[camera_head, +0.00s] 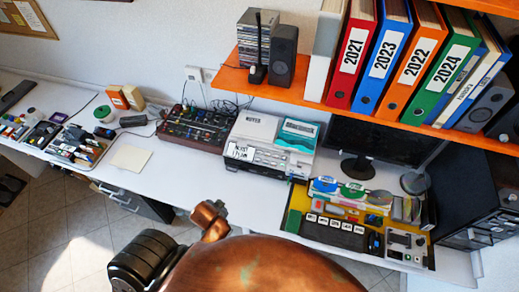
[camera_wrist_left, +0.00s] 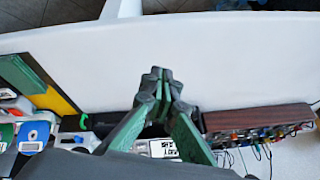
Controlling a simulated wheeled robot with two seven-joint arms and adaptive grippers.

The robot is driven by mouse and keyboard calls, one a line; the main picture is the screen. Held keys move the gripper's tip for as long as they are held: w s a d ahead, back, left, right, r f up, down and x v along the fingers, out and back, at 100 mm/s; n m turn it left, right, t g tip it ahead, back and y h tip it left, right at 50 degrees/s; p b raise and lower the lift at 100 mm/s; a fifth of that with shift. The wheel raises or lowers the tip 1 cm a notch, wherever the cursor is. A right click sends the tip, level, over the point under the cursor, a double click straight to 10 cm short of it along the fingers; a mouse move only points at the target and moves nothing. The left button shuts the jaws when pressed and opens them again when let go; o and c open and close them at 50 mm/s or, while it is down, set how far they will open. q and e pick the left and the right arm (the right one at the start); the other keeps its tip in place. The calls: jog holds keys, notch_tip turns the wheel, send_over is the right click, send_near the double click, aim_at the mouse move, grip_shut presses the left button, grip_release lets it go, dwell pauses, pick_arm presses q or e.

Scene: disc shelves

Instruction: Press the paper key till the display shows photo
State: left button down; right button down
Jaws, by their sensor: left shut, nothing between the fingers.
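A white printer (camera_head: 268,140) stands on the desk near the middle of the head view. A small white display (camera_head: 240,152) on its front left carries dark text that looks like "BEST" above "PLAIN". The display also shows in the left wrist view (camera_wrist_left: 163,148), partly behind my gripper. Small keys sit along the printer's front, too small to tell which is the paper key. My left gripper (camera_wrist_left: 157,80) has green fingers, shut and empty, and covers much of the printer in the wrist view. I cannot make it out in the head view. My right gripper is in neither view.
A dark mixer (camera_head: 187,127) stands left of the printer. An orange shelf (camera_head: 385,125) with several binders overhangs the desk at the right. White desk in front of the printer is clear.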

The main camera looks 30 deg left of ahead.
pick_arm(q)
jog(key=w+a+r+m+t+y, duration=0.1)
jog(key=w+a+r+t, duration=0.1)
jog(key=w+r, duration=0.35)
jog(key=m+t+p, duration=0.1)
jog(key=m+t, duration=0.5)
send_near(260, 152)
jog(key=s+a+r, duration=0.3)
jog(key=r, duration=0.2)
jog(key=w+d+r+m+t+h, duration=0.1)
jog(key=w+d+r+m+h, duration=0.1)
jog(key=w+m+h, duration=0.1)
jog(key=shift+w+d+m+t+h, duration=0.35)
jog(key=shift+w+m, duration=0.35)
jog(key=shift+w, duration=0.4)
jog(key=shift+a, duration=0.1)
jog(key=w+f+b, duration=0.1)
jog(key=f+b, duration=0.1)
jog(key=w+f+b, duration=0.1)
jog(key=f+b, duration=0.1)
jog(key=w+f+b, duration=0.1)
jog(key=f+b, duration=0.1)
jog(key=b, duration=0.1)
jog(key=shift+a+f, duration=0.25)
jog(key=shift+a, duration=0.1)
jog(key=shift+w+a+f+b, duration=0.15)
jog(key=shift+w+f+b, duration=0.4)
jog(key=shift+f, duration=0.15)
